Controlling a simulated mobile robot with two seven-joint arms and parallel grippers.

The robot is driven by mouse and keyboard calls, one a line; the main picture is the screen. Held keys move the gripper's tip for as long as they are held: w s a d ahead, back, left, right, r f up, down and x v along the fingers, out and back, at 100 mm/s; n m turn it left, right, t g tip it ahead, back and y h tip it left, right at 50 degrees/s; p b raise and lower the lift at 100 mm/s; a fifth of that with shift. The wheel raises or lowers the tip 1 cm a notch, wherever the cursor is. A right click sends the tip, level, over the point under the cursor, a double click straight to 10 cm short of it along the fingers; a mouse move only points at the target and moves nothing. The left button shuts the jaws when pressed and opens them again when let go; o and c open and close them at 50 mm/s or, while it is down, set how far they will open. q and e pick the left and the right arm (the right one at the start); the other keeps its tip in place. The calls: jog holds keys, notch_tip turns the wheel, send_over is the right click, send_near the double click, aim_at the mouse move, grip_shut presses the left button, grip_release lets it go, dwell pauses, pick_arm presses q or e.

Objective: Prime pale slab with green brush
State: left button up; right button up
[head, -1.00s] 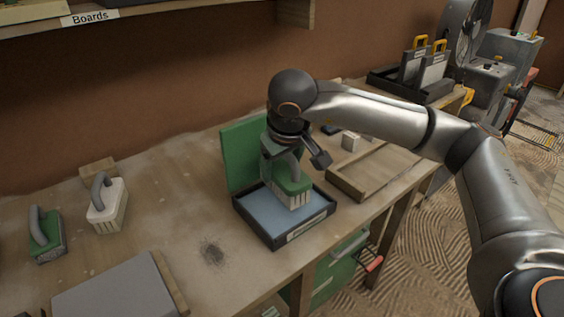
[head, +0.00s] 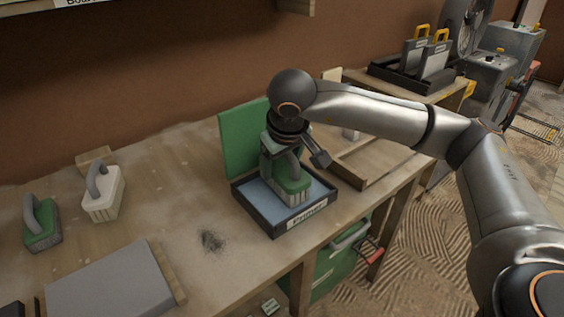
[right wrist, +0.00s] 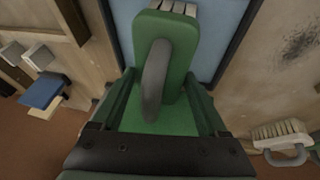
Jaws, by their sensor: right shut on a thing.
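The green brush (head: 291,184), with a grey handle and pale bristles, is in my right gripper (head: 290,158), which is shut on it. It is upright over the blue primer in the black-rimmed tray (head: 316,212); whether the bristles touch the primer I cannot tell. In the right wrist view the brush's green back (right wrist: 176,40) and handle show between the fingers, above the blue primer (right wrist: 218,28). The pale grey slab (head: 110,285) lies flat at the front left of the bench. My left gripper is not in view.
A second green brush (head: 42,232) with dark bristles and a white brush (head: 103,200) stand at the left. A green panel (head: 240,138) rises behind the tray. A dark smudge (head: 211,240) marks the bare bench between slab and tray.

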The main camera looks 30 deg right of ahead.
jog(key=shift+f+b, duration=0.45)
jog(key=shift+f, duration=0.1)
dwell(1.3)
jog(key=shift+r+p, duration=2.8)
jog(key=shift+r, duration=0.8)
jog(key=shift+f, duration=0.1)
